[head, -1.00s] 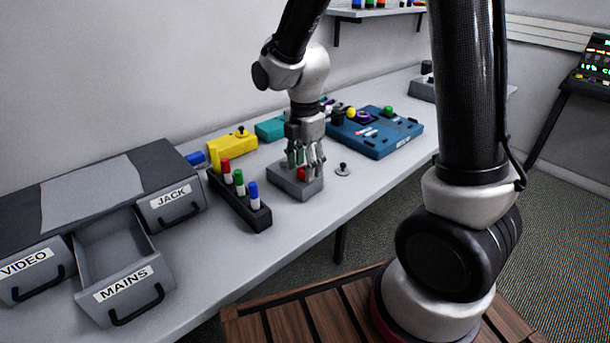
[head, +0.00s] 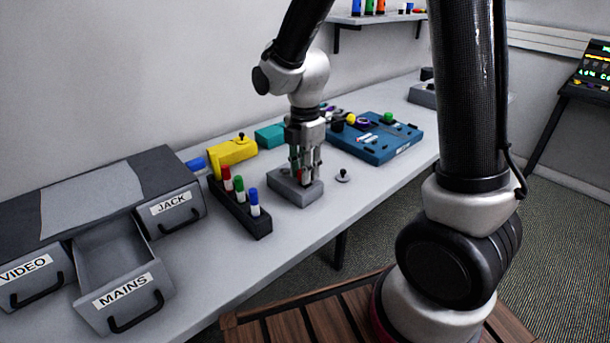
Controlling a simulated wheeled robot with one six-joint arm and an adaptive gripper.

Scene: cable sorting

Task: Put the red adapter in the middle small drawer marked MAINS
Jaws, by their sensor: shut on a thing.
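The red adapter (head: 299,174) is mostly hidden between the fingers of my gripper (head: 304,178). Only a little red shows. My gripper points down and is shut on it, at the top of a small grey block or tray (head: 283,193) on the bench. I cannot tell whether the adapter still touches the grey piece. The MAINS drawer (head: 146,310) is pulled out at the lower left, between the VIDEO and JACK drawers. The part of its inside that shows is empty.
The JACK drawer (head: 184,212) and VIDEO drawer (head: 30,285) look shut. A yellow box (head: 230,152) and a blue case (head: 378,150) stand behind. A small knob (head: 343,176) lies right.

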